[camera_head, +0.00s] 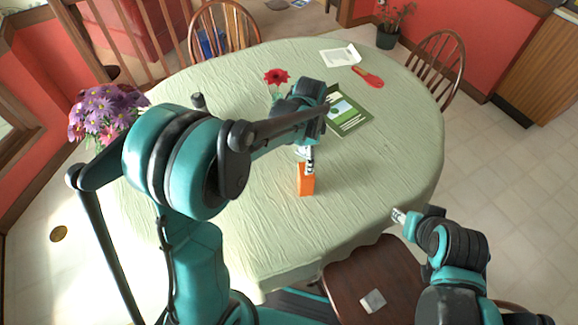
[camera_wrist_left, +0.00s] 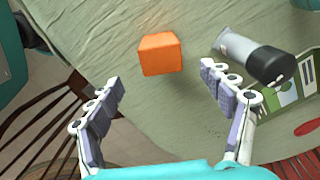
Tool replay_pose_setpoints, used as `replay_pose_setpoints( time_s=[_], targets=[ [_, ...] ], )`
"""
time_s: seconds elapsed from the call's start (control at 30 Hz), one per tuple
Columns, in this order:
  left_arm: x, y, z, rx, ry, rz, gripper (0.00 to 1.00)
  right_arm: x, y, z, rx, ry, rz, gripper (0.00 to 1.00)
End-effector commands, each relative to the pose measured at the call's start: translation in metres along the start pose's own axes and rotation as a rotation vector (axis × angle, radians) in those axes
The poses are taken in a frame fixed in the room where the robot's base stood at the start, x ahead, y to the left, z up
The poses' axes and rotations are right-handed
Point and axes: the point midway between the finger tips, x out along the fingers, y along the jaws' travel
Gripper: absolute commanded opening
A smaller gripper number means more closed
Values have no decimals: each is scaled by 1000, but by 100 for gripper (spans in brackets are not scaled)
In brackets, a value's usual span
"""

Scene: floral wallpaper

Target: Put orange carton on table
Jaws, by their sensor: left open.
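A grey and black cylinder (camera_wrist_left: 254,57) lies close to the carton in the wrist view. A green picture book (camera_head: 347,115), a red item (camera_head: 368,77) and a white paper (camera_head: 340,56) lie farther back. A red flower (camera_head: 277,76) stands behind my arm. Chairs surround the table.

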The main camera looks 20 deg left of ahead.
Motion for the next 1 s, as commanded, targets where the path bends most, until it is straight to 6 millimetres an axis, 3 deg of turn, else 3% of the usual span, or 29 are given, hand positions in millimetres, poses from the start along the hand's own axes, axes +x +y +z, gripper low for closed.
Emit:
replay_pose_setpoints(
  time_s=[0.3,0.5,0.8,1.0],
  targets=[
    [-68,39,50,-379,132,-153,80,0,0,0,0,0,0,42],
    [-93,71,84,-643,256,-240,80,0,0,0,0,0,0,42],
    [-100,113,123,-984,455,-322,80,0,0,0,0,0,0,42],
    [-96,123,133,-1083,523,-338,80,0,0,0,0,0,0,42]
  ],
)
